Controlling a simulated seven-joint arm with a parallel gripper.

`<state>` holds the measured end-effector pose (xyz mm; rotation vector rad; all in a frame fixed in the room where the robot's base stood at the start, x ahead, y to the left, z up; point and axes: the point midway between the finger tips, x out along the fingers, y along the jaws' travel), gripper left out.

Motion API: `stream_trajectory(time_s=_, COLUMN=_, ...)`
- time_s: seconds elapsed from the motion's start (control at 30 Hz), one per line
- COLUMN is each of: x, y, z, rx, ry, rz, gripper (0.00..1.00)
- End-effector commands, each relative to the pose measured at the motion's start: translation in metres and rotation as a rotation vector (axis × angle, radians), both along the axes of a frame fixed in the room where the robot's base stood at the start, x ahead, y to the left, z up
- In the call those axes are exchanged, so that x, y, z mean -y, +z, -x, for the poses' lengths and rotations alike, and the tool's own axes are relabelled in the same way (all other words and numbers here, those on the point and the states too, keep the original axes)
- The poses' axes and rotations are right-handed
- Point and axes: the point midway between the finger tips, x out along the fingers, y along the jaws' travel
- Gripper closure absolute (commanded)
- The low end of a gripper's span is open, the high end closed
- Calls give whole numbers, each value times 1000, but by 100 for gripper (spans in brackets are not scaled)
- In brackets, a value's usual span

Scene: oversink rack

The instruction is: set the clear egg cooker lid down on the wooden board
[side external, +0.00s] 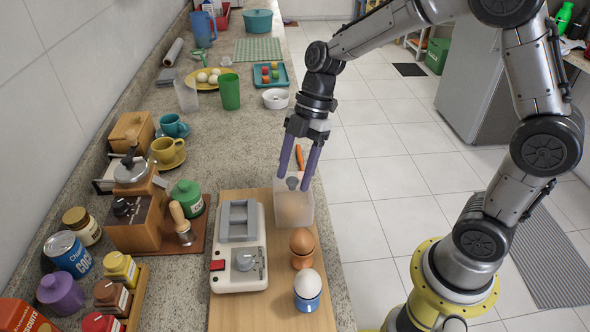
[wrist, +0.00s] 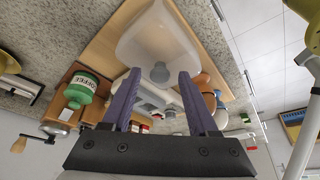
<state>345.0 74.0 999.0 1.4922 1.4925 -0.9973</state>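The clear egg cooker lid (side external: 294,208) is a see-through box with a grey knob (side external: 292,183) on top. It appears to rest upright at the far right corner of the wooden board (side external: 260,312). It also shows at the top of the wrist view (wrist: 158,38), over the board. My gripper (side external: 294,181) points down above the lid, its purple fingers on either side of the knob. In the wrist view the fingers (wrist: 160,77) are apart, with visible gaps beside the knob. The white egg cooker base (side external: 239,264) with a grey tray stands left of the lid.
A brown egg in an orange cup (side external: 302,243) and a white egg in a blue cup (side external: 307,287) stand on the board in front of the lid. An orange-handled tool (side external: 299,157) lies behind it. A green canister (side external: 187,198) and wooden grinder (side external: 134,215) stand left.

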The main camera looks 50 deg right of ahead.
Motion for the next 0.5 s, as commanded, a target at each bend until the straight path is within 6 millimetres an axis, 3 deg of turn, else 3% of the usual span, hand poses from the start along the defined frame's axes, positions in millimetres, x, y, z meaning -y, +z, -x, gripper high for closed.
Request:
stream_trajectory(time_s=0.27, x=3, y=10, z=-1, rx=5, ry=-1, rz=0, gripper=40)
stream_trajectory(time_s=0.5, x=20, y=52, z=-1, rx=6, ry=-3, rz=1, gripper=40)
